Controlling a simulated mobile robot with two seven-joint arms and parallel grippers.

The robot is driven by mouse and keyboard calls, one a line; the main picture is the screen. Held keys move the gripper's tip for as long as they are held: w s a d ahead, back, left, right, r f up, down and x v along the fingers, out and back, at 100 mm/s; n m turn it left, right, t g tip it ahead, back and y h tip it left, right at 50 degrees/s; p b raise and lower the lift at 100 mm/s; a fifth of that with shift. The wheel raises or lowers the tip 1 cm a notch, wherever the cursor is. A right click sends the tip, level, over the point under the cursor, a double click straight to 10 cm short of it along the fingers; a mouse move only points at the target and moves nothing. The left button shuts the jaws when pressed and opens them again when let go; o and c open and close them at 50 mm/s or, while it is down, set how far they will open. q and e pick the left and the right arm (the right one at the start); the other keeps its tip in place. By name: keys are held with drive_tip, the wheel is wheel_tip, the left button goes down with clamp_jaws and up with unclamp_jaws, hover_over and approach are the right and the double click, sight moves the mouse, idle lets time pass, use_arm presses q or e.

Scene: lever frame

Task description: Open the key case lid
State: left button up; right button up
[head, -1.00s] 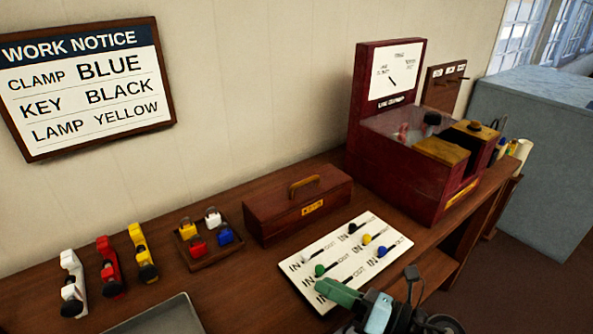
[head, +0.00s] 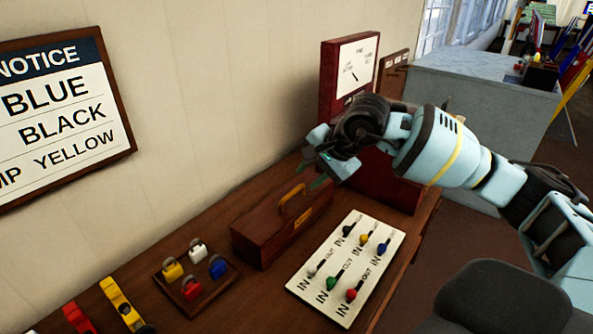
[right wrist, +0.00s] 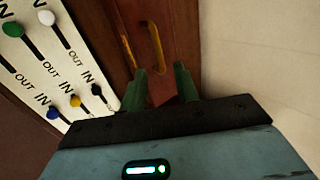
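The key case is a closed dark wooden box (head: 262,232) with a brass handle (head: 293,199) on its lid, standing on the bench by the wall. In the right wrist view the case (right wrist: 115,28) and its handle (right wrist: 155,48) lie just beyond the fingertips. My right gripper (head: 311,172) is above and near the far right end of the case. In the right wrist view its two green fingers (right wrist: 161,82) are apart with nothing between them. Contact with the handle is not visible. My left gripper is out of view.
A white IN/OUT board with coloured knobs (head: 345,268) lies in front of the case. A tray of coloured padlocks (head: 160,284) and coloured clamps (head: 119,301) are to the left. A dark red cabinet (head: 330,62) stands behind my right arm.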

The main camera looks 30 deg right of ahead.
sight(294, 193)
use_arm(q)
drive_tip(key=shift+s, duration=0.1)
use_arm(e)
drive_tip(key=shift+s+d, duration=0.15)
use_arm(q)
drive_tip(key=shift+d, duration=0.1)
use_arm(e)
drive_tip(key=shift+f, duration=0.15)
drive_tip(key=shift+b+x, duration=1.3)
drive_tip(key=shift+x, duration=1.6)
drive_tip(key=shift+b+x, duration=0.9)
drive_tip(key=shift+x, duration=1)
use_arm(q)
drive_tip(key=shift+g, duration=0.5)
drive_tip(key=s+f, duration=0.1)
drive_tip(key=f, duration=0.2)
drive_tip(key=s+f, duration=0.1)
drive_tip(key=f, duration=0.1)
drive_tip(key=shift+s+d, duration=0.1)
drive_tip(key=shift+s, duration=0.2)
use_arm(e)
drive_tip(key=shift+s, duration=0.1)
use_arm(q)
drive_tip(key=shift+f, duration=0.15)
use_arm(e)
drive_tip(key=shift+f, duration=0.1)
